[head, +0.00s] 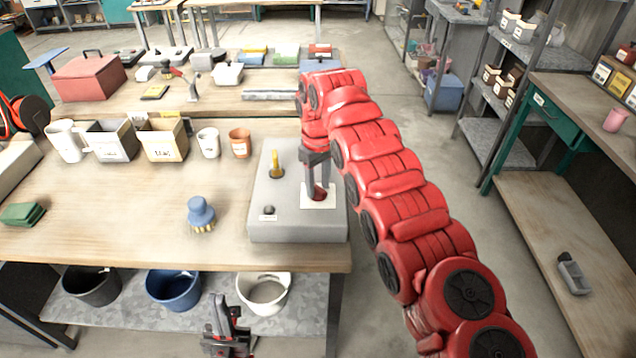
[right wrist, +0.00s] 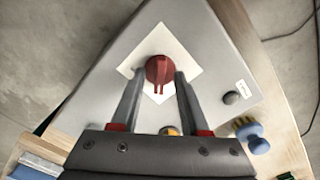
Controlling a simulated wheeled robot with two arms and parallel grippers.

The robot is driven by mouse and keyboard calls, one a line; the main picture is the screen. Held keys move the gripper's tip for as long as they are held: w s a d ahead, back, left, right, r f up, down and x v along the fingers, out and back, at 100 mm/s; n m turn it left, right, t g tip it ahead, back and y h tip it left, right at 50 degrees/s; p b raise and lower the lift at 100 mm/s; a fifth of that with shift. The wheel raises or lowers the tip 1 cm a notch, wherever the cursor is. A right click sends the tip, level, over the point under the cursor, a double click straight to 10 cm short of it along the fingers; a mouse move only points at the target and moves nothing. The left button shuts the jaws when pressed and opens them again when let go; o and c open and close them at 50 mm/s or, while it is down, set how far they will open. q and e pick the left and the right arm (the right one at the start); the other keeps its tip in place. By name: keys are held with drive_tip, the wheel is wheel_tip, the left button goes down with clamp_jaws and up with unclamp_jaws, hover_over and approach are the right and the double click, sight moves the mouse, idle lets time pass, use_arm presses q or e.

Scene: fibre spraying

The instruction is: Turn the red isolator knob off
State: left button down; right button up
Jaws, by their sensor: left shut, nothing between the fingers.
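The red isolator knob (right wrist: 158,69) sits on a white square plate (right wrist: 184,52) on top of a grey box (head: 268,224). In the head view the knob (head: 320,194) is partly hidden by my right gripper (head: 318,184). In the right wrist view my right gripper (right wrist: 160,76) points down at the plate, with one finger on each side of the knob. The fingers are apart, and narrow gaps seem to show beside the knob; contact cannot be told. My left gripper (head: 229,322) is shut and empty, low in front of the bench.
The grey box also carries a yellow lever (head: 275,165) and a dark button (head: 268,210). A blue-handled brush (head: 201,212) stands left of the box on the bench (head: 110,225). Mugs and bins line the bench's back, and buckets stand on the shelf below.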

sight(317, 187)
wheel_tip(317, 187, up, 5)
drive_tip(key=shift+r+p, duration=0.1)
drive_tip(key=shift+p, duration=1.05)
wheel_tip(317, 187, up, 12)
drive_tip(key=p, duration=1.2)
